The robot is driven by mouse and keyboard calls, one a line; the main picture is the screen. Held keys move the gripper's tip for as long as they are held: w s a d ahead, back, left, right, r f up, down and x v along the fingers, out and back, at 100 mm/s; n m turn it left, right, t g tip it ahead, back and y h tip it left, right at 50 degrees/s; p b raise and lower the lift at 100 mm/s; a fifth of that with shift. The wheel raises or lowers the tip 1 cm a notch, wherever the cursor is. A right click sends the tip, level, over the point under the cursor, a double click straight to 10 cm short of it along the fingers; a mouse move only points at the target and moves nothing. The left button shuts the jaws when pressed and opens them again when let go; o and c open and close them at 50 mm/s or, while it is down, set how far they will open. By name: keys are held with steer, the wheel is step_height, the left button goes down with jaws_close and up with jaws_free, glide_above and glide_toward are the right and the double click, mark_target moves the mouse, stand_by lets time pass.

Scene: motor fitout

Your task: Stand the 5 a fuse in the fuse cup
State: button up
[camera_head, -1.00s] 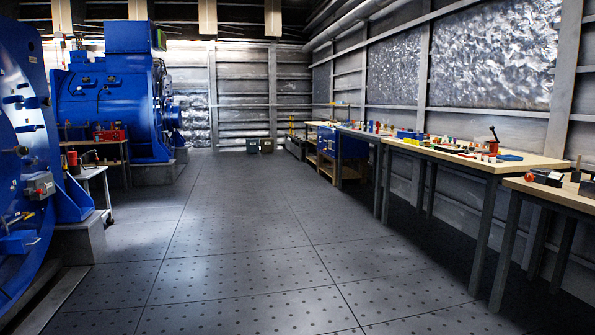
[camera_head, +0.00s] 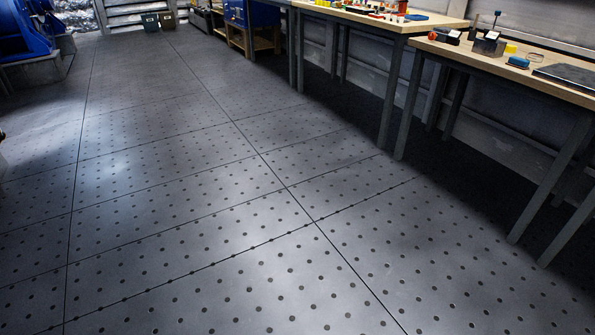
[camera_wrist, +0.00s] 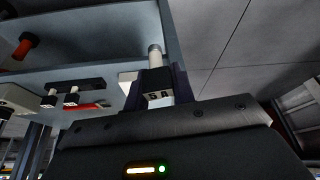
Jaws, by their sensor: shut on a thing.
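The 5 A fuse (camera_wrist: 154,55) shows in the wrist view as a pale cylinder with a dark band marked "5 A". My gripper (camera_wrist: 157,80) is shut on it, with the dark fingers on either side of the band. The fuse's end sticks out beyond the fingers, and its other end is partly hidden by the gripper body. My gripper does not show in the head view. I cannot make out the fuse cup among the small things on the benches.
In the wrist view, a grey-blue surface (camera_wrist: 105,45) carries small black-and-white parts (camera_wrist: 72,97), a red-ended piece (camera_wrist: 22,48) and a red item. In the head view, a near bench (camera_head: 500,62) and a farther cluttered bench (camera_head: 350,15) line the right. The perforated floor (camera_head: 210,200) is clear.

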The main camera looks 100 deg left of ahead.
steer(key=w+a+f+n+t+y+p, duration=0.1)
steer(key=w+a+n+p, duration=0.4)
steer(key=w+a, duration=0.6)
steer(key=a+n+y, duration=0.1)
steer(key=a+n, duration=0.1)
steer(key=a, duration=0.1)
steer(key=shift+a+f+n+y, duration=0.2)
steer(key=shift+a+n+y, duration=0.05)
steer(key=shift+n+y, duration=0.15)
steer(key=shift+w, duration=0.1)
